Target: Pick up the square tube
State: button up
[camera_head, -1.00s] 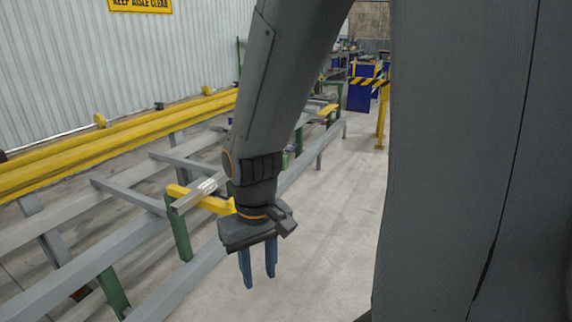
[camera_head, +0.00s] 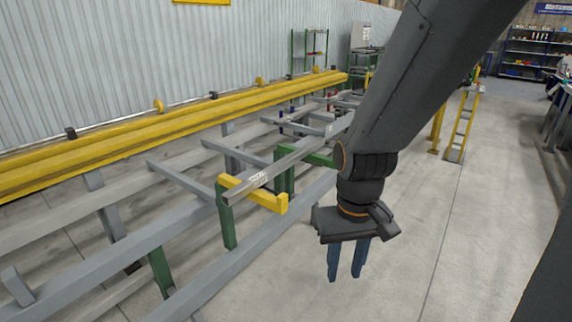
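The square tube (camera_head: 283,166) is a long grey metal bar with a small pale label near its close end. It lies across the runout table, resting on a yellow hooked support (camera_head: 252,192) at its near end. Its far end passes behind my arm, so I cannot see where it stops. My gripper (camera_head: 347,273) hangs to the right of the tube's near end, apart from it, with its blue fingers pointing down over the floor. The fingers are spread with a gap between them and nothing in it.
The runout table's grey rail (camera_head: 262,238) runs along its near side on green posts (camera_head: 227,217). Long yellow beams (camera_head: 150,137) run along the back by the wall. A yellow ladder-like stand (camera_head: 462,122) is at the right.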

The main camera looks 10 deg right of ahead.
aim_at(230, 198)
jog(key=z, duration=0.2)
jog(key=i, duration=2)
jog(key=u, duration=0.15)
